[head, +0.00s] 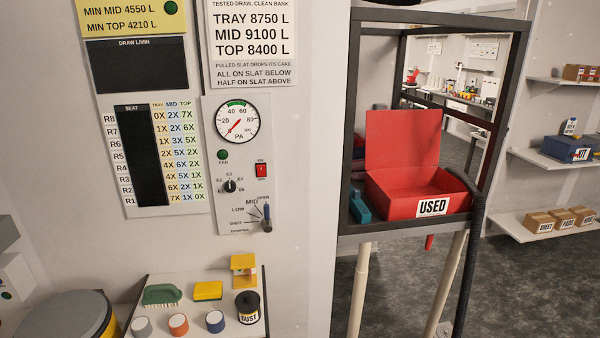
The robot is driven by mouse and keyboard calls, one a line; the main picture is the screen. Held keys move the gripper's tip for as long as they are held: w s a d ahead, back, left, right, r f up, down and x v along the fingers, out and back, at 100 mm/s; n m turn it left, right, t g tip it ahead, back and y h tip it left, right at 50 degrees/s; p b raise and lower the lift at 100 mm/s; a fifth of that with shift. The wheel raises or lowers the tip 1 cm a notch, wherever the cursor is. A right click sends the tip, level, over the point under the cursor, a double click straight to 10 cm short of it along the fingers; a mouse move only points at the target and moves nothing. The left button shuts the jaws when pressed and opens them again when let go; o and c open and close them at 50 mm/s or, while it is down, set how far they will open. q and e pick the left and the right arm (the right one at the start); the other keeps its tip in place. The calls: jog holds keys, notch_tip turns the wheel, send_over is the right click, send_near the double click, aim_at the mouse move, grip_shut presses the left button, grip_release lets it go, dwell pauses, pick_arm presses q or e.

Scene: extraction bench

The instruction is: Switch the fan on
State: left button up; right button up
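The fan panel (225,215) is on the wall at the centre left of the head view. Its red rocker switch (261,170) has small labels above and below it; which way it is tipped is too small to tell. A dark green lamp (223,154) marked FAN sits to the left of the switch and looks unlit. The round PA gauge (236,118) above has its red needle pointing to the lower left, at the low end. Neither of my grippers is in view.
Below the switch are a black selector knob (230,186) and a damper lever (267,215). A small table (160,283) below holds a brush, a sponge, several jars and a DUST pot (248,307). An open red USED box (415,200) stands in a frame (400,231) to the right.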

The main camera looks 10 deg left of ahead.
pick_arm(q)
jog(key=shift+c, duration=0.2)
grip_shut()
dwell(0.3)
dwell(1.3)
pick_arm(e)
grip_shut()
